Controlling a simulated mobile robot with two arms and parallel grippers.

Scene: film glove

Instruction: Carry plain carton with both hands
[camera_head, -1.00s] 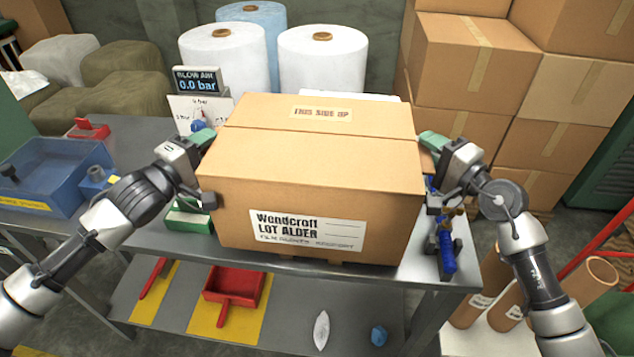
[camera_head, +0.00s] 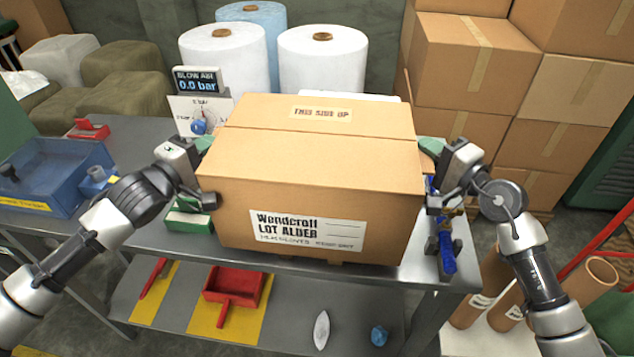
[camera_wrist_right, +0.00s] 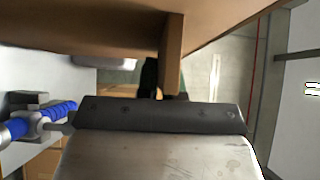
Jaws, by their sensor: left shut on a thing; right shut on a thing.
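The plain carton (camera_head: 312,180) is a closed brown box with a "THIS SIDE UP" label on top and a white "Wendcroft LOT ALDER" label on its front. It is upright at the middle of the head view, over the grey table. I cannot tell whether its underside touches the table. My left gripper (camera_head: 204,168) is shut on the carton's left side. My right gripper (camera_head: 432,168) is shut on its right side. In the right wrist view the carton (camera_wrist_right: 90,30) fills the top, and a brown flap (camera_wrist_right: 172,55) sits at the jaws. The fingertips are mostly hidden.
The grey table (camera_head: 130,135) carries a blue bin (camera_head: 50,175) at left and a blue-handled tool (camera_head: 446,248) at right. A gauge stand (camera_head: 200,95) is close behind the carton's left side. A red dustpan (camera_head: 232,287) lies on the lower shelf. Stacked boxes (camera_head: 475,60) stand at back right.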

